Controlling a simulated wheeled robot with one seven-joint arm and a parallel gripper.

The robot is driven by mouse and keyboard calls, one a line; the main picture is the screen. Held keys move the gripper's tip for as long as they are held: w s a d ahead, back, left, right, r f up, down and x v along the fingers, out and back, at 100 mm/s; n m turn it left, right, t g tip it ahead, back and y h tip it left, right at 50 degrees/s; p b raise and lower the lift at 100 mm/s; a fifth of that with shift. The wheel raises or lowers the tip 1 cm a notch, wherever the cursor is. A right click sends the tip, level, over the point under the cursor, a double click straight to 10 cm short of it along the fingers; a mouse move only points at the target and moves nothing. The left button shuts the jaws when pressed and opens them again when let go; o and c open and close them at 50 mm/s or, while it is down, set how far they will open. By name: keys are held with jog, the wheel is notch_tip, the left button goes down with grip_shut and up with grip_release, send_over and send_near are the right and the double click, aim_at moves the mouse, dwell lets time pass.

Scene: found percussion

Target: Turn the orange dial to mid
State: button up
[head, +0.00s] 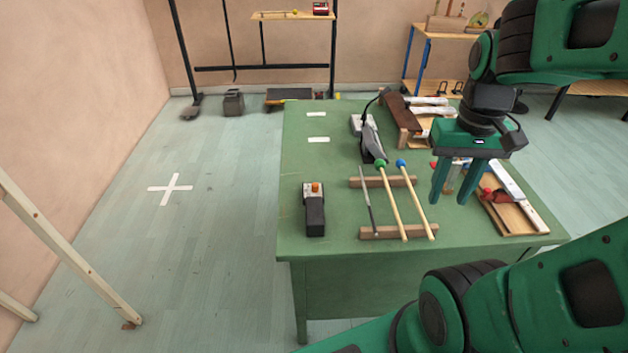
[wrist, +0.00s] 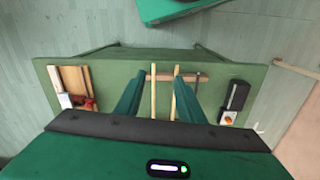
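The orange dial (head: 316,187) sits on top of a small black and grey box (head: 315,215) at the left front of the green table. The dial also shows in the wrist view (wrist: 228,120), on the box (wrist: 237,97) at the right of the table. I cannot tell the dial's setting at this size. My gripper (head: 453,200) is open, its two green fingers apart and pointing down, above the right part of the table. It is well to the right of the dial and apart from it. In the wrist view the fingers (wrist: 160,97) hang with nothing held between them.
Mallets with green (head: 381,163) and blue (head: 401,163) heads and a thin dark rod lie across two wooden bars (head: 398,232) between my gripper and the box. A wooden tray (head: 520,219) with a red item lies at right. Bare table (head: 297,160) surrounds the box.

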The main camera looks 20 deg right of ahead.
jog(key=w+a+n, duration=0.2)
jog(key=w+n, duration=0.1)
jog(key=w, duration=0.5)
jog(key=n, duration=0.9)
send_near(315, 184)
notch_tip(315, 184, down, 8)
jog(key=shift+s+f, duration=0.15)
jog(key=shift+f, duration=0.05)
grip_shut()
